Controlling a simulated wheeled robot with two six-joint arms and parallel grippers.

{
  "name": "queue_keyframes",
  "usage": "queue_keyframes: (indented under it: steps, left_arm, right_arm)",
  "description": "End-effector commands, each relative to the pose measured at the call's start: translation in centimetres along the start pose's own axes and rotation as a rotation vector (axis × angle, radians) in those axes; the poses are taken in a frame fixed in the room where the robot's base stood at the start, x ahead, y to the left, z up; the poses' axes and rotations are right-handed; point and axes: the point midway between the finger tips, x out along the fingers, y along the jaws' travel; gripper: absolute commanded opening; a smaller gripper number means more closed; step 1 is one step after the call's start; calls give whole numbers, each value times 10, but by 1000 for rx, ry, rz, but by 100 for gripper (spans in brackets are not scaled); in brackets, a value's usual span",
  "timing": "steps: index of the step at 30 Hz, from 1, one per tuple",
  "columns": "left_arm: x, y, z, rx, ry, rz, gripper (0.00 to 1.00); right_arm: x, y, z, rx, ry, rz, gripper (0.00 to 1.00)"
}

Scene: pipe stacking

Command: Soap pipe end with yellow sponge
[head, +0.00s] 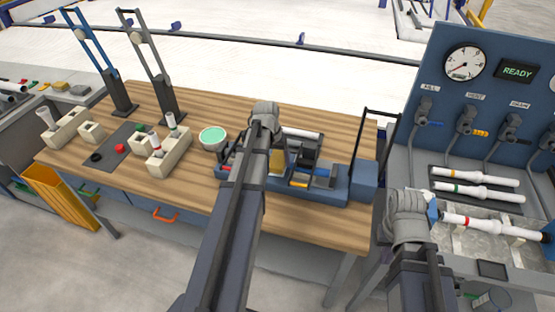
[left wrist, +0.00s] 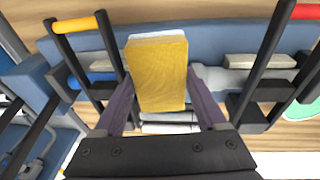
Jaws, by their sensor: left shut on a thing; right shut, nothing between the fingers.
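The yellow sponge (left wrist: 158,78), with a white layer along its top edge, is between the two fingers of my left gripper (left wrist: 162,100), which is shut on it. In the head view the sponge (head: 277,162) shows just right of my left wrist, over the blue fixture (head: 335,193). A white pipe (head: 302,133) lies at the back of this fixture; its left end is hidden by my arm. My right gripper (head: 430,214) is shut and empty beside the left end of a white pipe with a red band (head: 490,227); its fingertips are mostly hidden.
A bowl of green liquid (head: 213,138) stands left of the fixture. Upright black frames rise around the sponge in the left wrist view. Cream blocks (head: 170,158) holding parts stand further left. A blue gauge panel (head: 490,90) stands at right, above two more white pipes (head: 478,193).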

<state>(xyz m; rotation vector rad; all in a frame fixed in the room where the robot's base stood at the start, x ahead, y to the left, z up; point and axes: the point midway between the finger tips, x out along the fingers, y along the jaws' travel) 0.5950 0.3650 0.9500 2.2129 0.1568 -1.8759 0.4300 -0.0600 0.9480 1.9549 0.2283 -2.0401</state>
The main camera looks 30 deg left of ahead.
Motion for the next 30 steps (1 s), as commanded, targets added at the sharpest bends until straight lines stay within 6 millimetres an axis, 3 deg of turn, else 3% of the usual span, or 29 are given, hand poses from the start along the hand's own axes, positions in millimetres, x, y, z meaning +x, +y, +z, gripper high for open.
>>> queue_keyframes:
  steps: [30]
  left_arm:
    - [13,-2,2,0,0,0,29]
  right_arm:
    - [13,-1,-1,0,0,0,0]
